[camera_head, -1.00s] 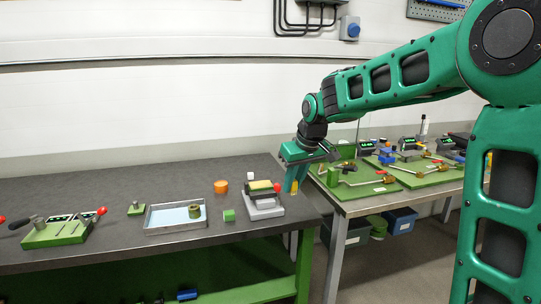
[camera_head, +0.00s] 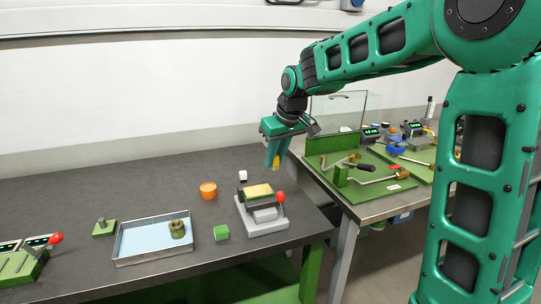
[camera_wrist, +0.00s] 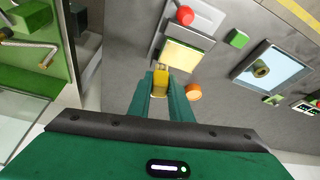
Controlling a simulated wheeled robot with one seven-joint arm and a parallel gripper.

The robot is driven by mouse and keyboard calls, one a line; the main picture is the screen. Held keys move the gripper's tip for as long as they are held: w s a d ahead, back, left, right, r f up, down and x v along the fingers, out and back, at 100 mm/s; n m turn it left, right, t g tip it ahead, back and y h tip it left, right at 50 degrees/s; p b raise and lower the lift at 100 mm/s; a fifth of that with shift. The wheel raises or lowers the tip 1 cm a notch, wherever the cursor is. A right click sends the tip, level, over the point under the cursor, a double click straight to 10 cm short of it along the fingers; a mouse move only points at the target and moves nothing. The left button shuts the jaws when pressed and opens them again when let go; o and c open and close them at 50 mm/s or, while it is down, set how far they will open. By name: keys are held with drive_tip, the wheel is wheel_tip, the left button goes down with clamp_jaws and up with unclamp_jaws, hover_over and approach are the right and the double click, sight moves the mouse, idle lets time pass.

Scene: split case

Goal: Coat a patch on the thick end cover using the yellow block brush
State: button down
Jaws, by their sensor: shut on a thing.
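My gripper (camera_head: 275,160) is shut on the yellow block brush (camera_wrist: 160,80), held in the air; only a little of the brush (camera_head: 277,161) shows between the fingers in the head view. In the wrist view the gripper (camera_wrist: 160,86) points down close to a grey fixture's yellow top, and I cannot tell whether they touch. The grey fixture (camera_head: 266,227) has a flat yellow slab (camera_head: 258,191) on top and a red knob (camera_head: 280,197). I cannot tell for certain which part is the thick end cover.
An orange cylinder (camera_head: 208,191), small white block (camera_head: 243,176) and green cube (camera_head: 221,233) stand near the fixture. A tray (camera_head: 120,242) with a pale blue floor holds an olive ring (camera_head: 177,229). A second bench (camera_head: 362,208) with green boards stands to the right.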

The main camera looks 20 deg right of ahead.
sight(277, 168)
drive_tip(key=f, duration=0.2)
drive_tip(key=a+f, duration=0.1)
drive_tip(key=f, duration=0.2)
drive_tip(key=a+f, duration=0.1)
drive_tip(key=f, duration=0.1)
drive_tip(key=shift+f, duration=0.4)
drive_tip(key=shift+a, duration=0.9)
drive_tip(key=shift+d, duration=0.6)
drive_tip(key=d, duration=0.2)
drive_tip(key=shift+d, duration=0.4)
wheel_tip(277, 168, up, 2)
drive_tip(key=shift+r, duration=3.05)
drive_tip(key=shift+s, duration=0.1)
